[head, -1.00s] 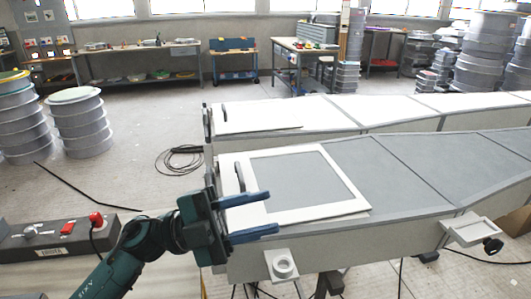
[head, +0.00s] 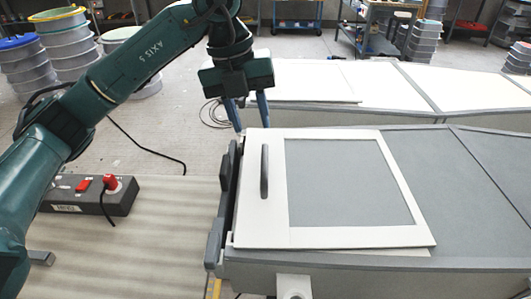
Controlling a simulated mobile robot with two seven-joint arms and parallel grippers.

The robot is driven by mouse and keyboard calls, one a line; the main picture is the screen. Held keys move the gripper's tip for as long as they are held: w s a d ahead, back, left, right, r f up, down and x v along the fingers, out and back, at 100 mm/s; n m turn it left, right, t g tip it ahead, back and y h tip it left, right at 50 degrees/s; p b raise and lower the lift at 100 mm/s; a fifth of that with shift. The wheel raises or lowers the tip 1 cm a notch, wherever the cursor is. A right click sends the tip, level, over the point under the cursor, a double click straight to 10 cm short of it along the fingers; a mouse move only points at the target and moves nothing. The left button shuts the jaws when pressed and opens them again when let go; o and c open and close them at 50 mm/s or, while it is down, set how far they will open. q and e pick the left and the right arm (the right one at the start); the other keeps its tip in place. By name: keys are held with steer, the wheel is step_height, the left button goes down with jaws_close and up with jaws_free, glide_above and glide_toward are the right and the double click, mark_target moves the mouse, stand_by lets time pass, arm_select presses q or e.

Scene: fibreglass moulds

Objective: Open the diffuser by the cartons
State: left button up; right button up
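The far unit (head: 470,85) carries a plain white panel (head: 310,82). I cannot tell which is the diffuser by the cartons. My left gripper (head: 252,127) points down past the near unit's back-left corner, beyond the handle and apart from it. Its blue fingers are spread with nothing seen between them. My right gripper is not in view.
A dark control box (head: 90,195) with a red switch and plug sits on the pale surface at left. Reel stacks (head: 65,50) stand behind my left arm. A coiled cable (head: 212,112) lies on the floor. Stacked grey items (head: 424,45) and a workbench (head: 375,25) are at the back.

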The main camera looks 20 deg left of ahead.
mark_target(264, 164)
arm_select(q)
steer(key=f, duration=0.3)
steer(key=d+f, duration=0.1)
steer(key=f, duration=0.2)
steer(key=d+f+p, duration=0.1)
steer(key=f, duration=0.3)
steer(key=shift+w, duration=0.3)
jaws_close()
